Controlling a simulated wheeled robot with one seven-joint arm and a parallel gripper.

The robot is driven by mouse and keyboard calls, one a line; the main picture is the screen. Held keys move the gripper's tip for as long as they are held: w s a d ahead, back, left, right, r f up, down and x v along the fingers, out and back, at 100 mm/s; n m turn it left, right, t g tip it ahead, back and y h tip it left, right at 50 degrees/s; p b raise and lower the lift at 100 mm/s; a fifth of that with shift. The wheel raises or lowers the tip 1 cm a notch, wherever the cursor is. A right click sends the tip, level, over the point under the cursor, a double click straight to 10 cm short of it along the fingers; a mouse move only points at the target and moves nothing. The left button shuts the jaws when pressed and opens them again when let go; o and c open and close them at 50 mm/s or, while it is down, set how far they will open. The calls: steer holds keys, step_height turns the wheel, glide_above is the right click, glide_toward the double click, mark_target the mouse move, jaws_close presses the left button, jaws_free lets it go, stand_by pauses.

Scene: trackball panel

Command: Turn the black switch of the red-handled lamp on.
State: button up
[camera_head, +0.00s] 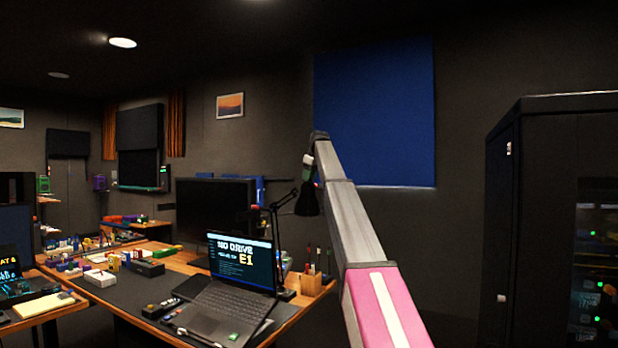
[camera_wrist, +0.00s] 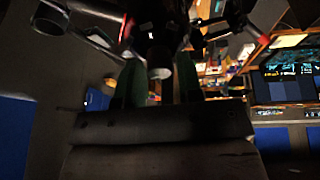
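A black desk lamp with a jointed arm (camera_head: 283,203) stands behind the laptop in the head view. Its dark head (camera_head: 307,201) is just below my gripper (camera_head: 309,166), with a small red part beside it. In the wrist view, my gripper (camera_wrist: 158,68) has its two dark green fingers apart. A black cylinder with a pale end (camera_wrist: 159,52) shows between or beyond them; I cannot tell whether it is the switch or whether the fingers touch it. Red parts show at the upper edge of that dark view. The switch's setting cannot be made out.
The desk holds an open laptop (camera_head: 236,283), a monitor (camera_head: 212,213), a pen holder (camera_head: 310,284) and several small boxes. A blue wall panel (camera_head: 378,110) is behind my arm. A black rack cabinet (camera_head: 520,220) stands at the right.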

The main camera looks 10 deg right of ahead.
steer(key=shift+o, duration=0.8)
steer(key=shift+r, duration=0.15)
steer(key=v, duration=1)
steer(key=shift+r, duration=0.2)
steer(key=shift+s+d, duration=0.15)
steer(key=shift+s, duration=0.05)
